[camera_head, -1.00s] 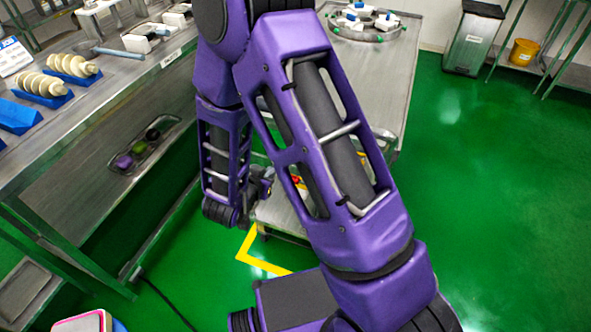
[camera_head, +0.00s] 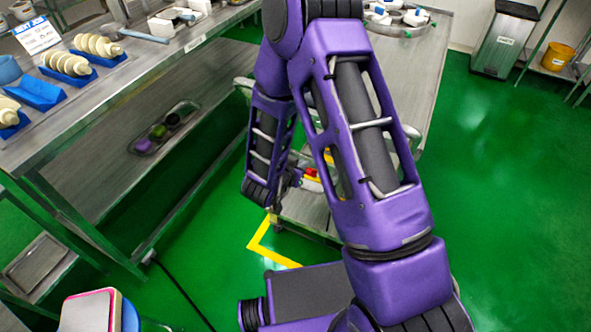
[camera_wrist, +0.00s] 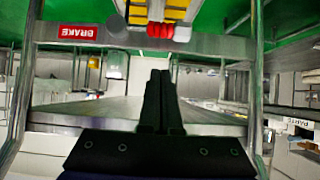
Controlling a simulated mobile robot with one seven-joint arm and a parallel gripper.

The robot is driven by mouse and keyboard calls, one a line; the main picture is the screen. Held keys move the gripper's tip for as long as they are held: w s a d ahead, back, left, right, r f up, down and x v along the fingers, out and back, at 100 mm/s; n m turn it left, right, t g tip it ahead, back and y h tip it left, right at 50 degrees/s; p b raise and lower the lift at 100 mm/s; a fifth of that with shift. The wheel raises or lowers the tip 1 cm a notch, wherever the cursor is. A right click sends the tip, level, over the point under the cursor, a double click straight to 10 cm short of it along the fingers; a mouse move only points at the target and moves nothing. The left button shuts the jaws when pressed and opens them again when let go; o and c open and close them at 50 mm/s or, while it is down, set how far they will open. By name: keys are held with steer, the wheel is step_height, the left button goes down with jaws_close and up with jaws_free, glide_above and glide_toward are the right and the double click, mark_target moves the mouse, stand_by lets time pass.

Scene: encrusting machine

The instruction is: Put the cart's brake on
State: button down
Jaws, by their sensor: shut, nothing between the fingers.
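The steel cart (camera_head: 307,214) stands behind my arm, which hides much of it. On its near end is a small red and yellow part (camera_head: 311,174), close to my gripper. In the head view the fingers are too small to judge.
A steel workbench (camera_head: 95,125) with blue holders stands at left, with a tray (camera_head: 187,108) on its lower shelf. Yellow tape (camera_head: 262,243) marks the floor by the cart. A bin (camera_head: 505,40) and yellow bucket (camera_head: 556,55) stand at back right. The green floor at right is clear.

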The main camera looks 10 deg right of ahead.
mark_target(316, 172)
step_height(316, 172, down, 6)
steer(key=w+d+b, duration=0.1)
steer(key=w+d, duration=0.1)
steer(key=shift+w+r, duration=0.25)
steer(key=shift+w, duration=0.1)
